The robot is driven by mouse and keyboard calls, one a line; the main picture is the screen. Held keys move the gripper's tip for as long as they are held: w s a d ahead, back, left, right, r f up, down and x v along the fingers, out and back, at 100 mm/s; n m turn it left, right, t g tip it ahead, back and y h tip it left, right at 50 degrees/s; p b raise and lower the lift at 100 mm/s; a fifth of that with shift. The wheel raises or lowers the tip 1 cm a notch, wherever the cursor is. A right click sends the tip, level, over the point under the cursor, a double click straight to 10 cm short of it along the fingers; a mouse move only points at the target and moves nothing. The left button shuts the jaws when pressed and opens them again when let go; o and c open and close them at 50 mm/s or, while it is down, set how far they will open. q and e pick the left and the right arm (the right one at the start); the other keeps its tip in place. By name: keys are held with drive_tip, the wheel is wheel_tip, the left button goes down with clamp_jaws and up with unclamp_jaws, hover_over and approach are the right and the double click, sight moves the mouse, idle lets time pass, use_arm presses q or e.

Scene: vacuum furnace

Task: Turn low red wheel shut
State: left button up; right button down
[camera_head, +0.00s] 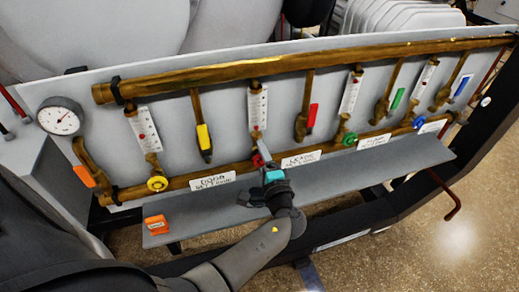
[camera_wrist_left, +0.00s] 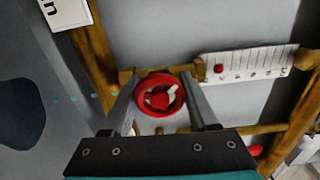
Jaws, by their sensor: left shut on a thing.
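The low red wheel (camera_wrist_left: 160,95) is a round red handwheel on the lower brass pipe. It shows in the left wrist view between my two fingers, one at each side of its rim. In the head view a small part of the red wheel (camera_head: 257,160) shows at the tip of my left gripper (camera_head: 263,153). My left gripper is shut on the wheel's rim. The wheel's outer face shows in the wrist view, and most of it is hidden in the head view. My right gripper is not in view.
A yellow wheel (camera_head: 157,183), a green wheel (camera_head: 349,138) and a blue wheel (camera_head: 418,123) sit along the same pipe. Levers, including a red one (camera_head: 312,116), hang above.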

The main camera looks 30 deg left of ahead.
use_arm(q)
drive_tip(key=m+p, duration=0.2)
drive_tip(key=m, duration=0.5)
drive_tip(key=shift+a+p, duration=0.1)
drive_tip(key=shift+p, duration=0.25)
drive_tip(key=shift+m, duration=0.7)
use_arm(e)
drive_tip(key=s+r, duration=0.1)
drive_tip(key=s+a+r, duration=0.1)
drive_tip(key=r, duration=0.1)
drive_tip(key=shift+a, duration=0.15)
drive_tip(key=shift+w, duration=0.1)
use_arm(q)
drive_tip(key=o, duration=1.4)
drive_tip(key=shift+f, duration=0.1)
drive_tip(key=shift+c, duration=0.2)
